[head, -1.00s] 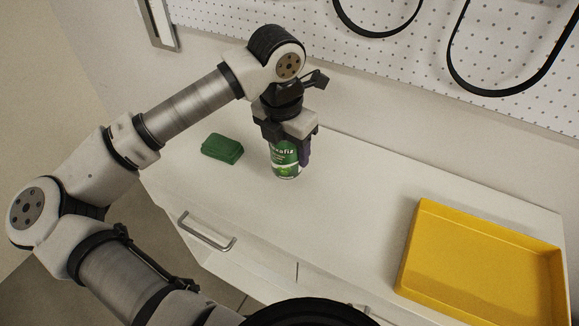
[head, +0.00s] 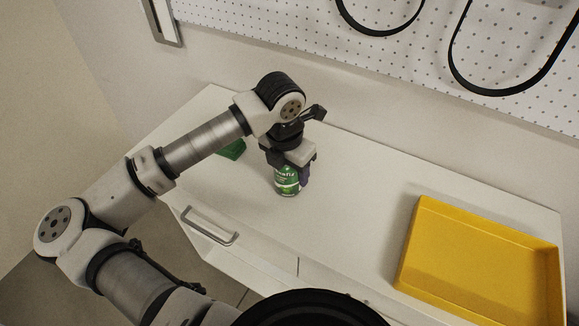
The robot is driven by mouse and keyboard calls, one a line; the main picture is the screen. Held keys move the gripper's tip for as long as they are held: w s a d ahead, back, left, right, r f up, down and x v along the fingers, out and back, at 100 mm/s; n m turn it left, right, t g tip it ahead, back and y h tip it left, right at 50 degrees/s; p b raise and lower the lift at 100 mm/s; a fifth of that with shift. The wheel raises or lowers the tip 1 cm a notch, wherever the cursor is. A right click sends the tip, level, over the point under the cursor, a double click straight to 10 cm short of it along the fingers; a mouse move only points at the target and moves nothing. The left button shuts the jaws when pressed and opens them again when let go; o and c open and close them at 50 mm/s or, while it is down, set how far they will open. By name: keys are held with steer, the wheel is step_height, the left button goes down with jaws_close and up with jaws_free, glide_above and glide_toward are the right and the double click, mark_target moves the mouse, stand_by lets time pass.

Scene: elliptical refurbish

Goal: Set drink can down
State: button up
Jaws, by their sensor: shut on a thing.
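The drink can (head: 287,183) is green with white lettering and a silvery base. It is upright, above or on the white cabinet top (head: 350,215); I cannot tell whether its base touches the surface. My gripper (head: 291,172) points down and is shut on the can from above. The gripper hides the can's upper part. A purple finger pad shows at the can's right side.
A green block (head: 232,149) lies on the cabinet top behind my arm, partly hidden. A yellow tray (head: 480,227) stands empty at the right. A pegboard (head: 400,60) with black loops is on the back wall. The top between can and tray is clear.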

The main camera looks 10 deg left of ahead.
steer(key=o, duration=1.2)
steer(key=r, duration=0.4)
steer(key=s+r+b, duration=0.1)
steer(key=r, duration=0.7)
steer(key=shift+s+a+r, duration=0.1)
steer(key=shift+s+a, duration=0.05)
steer(key=shift+a, duration=0.15)
